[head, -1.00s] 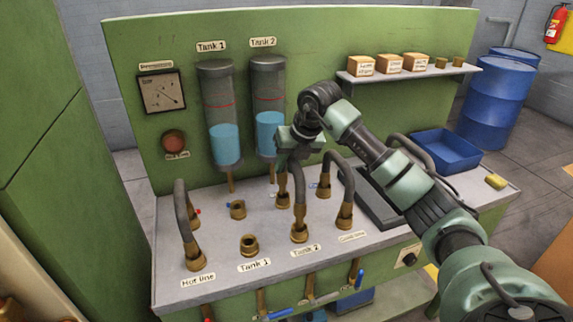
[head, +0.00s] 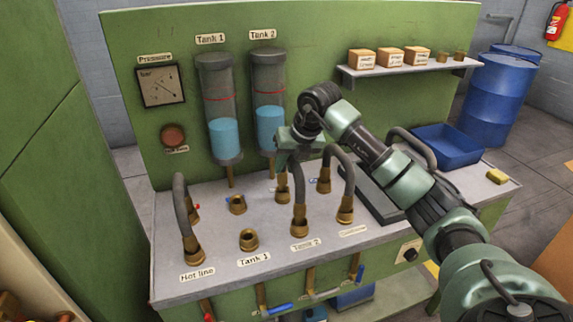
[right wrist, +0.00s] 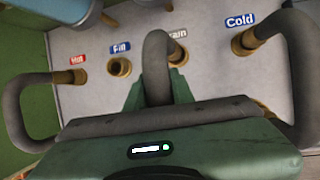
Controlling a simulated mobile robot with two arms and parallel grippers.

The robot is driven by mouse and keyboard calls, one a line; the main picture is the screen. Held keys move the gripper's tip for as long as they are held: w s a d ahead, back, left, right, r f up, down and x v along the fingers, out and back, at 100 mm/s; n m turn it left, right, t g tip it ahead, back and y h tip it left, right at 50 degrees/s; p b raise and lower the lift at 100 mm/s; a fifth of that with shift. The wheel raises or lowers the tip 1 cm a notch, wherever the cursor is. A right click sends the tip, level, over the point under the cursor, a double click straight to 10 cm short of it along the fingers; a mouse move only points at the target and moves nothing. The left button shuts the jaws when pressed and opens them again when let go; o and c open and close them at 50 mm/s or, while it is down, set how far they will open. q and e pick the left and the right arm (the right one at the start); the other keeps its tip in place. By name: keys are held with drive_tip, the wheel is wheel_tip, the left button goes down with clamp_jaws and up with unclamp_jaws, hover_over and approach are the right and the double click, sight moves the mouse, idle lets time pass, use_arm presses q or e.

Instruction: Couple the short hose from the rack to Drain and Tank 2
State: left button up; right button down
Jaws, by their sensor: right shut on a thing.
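The short hose (head: 299,192) is a dark grey arch with brass ends. My right gripper (head: 297,148) is shut on the upper part of its arch, above the bench. Its near brass end stands on the Tank 2 port (head: 299,230). Its far end is at the Drain port, and in the right wrist view the hose (right wrist: 157,60) runs down to the brass Drain fitting (right wrist: 178,54). The frames do not show whether either end is locked. The Drain label (right wrist: 177,34) is partly covered by the hose. My left gripper is out of view.
Hoses arch from Hot line (head: 180,203) and Cold line (head: 349,180) on either side. The Tank 1 port (head: 249,239) and Fill port (right wrist: 119,67) are bare. Another hose (head: 413,143) arches at the dark rack behind my arm. A blue bin (head: 448,150) stands at right.

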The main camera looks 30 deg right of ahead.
drive_tip(key=shift+f+b, duration=0.4)
drive_tip(key=shift+f, duration=0.2)
drive_tip(key=c, duration=1.1)
unclamp_jaws()
drive_tip(key=b+v, duration=0.1)
drive_tip(key=v, duration=0.7)
drive_tip(key=shift+b, duration=0.4)
drive_tip(key=shift+f, duration=0.1)
